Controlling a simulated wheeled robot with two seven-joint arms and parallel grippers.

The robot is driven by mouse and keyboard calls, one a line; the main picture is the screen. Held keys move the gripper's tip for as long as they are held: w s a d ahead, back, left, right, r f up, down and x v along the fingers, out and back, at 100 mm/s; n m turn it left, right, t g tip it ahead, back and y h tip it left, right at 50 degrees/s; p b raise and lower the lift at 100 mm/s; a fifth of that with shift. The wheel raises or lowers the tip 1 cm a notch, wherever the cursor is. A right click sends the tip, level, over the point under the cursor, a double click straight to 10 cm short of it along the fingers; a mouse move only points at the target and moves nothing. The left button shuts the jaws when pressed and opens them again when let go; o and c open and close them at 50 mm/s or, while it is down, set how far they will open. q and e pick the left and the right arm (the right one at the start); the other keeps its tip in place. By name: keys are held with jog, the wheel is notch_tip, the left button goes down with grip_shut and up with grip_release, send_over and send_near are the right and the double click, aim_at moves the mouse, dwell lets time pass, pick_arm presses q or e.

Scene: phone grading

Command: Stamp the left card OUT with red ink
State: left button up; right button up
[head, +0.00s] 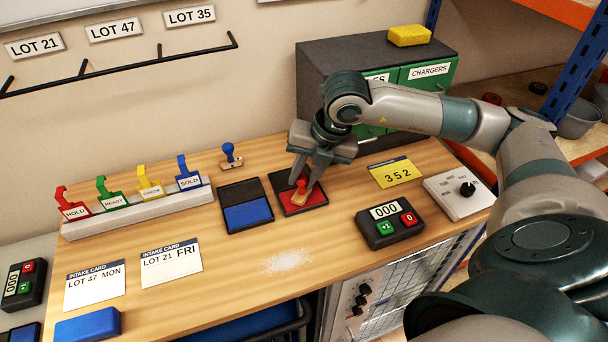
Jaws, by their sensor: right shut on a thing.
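The left intake card (95,287) reads LOT 47 MON and lies flat on the table at the front left. A second intake card (171,262), LOT 21 FRI, lies to its right. My right gripper (303,182) is shut on a red-handled stamp (300,192) at the open red ink pad (315,197). The stamp's wooden base is over the red pad; I cannot tell whether it touches. A blue-handled stamp (231,156) stands near the back. An open blue ink pad (248,215) lies left of the red one. My left gripper is not in view.
A rack (140,211) with coloured tags stands at the back left. A counter box (389,224) and a yellow 352 card (395,172) are at the right. A blue block (88,325) lies at the front left. White powder (288,261) marks the table middle.

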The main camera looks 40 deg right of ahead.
jog(key=shift+s+f, duration=0.1)
jog(key=shift+r+p, duration=0.35)
jog(key=shift+r, duration=0.35)
jog(key=shift+r+p, duration=1.3)
jog(key=shift+r, duration=1.6)
jog(key=shift+f, duration=0.1)
jog(key=n, duration=0.1)
jog(key=a+n, duration=0.1)
jog(key=shift+a+f+n+g+y, duration=0.25)
jog(key=shift+f+n+g+y, duration=0.05)
jog(key=shift+f+n+y, duration=0.1)
jog(key=s+a+f+m+g+h, duration=0.1)
jog(key=a+m+h, duration=0.1)
jog(key=m, duration=0.8)
jog(key=s+a+f+m+g+h+b, duration=0.1)
jog(key=a+m, duration=0.3)
jog(key=m, duration=0.7)
jog(key=s+a+f+m+g+h+b, duration=0.1)
jog(key=s+a+f+m+g+h, duration=0.1)
jog(key=m, duration=0.8)
jog(key=shift+a+f+h, duration=0.35)
jog(key=shift+a+h, duration=0.15)
jog(key=shift+a, duration=0.15)
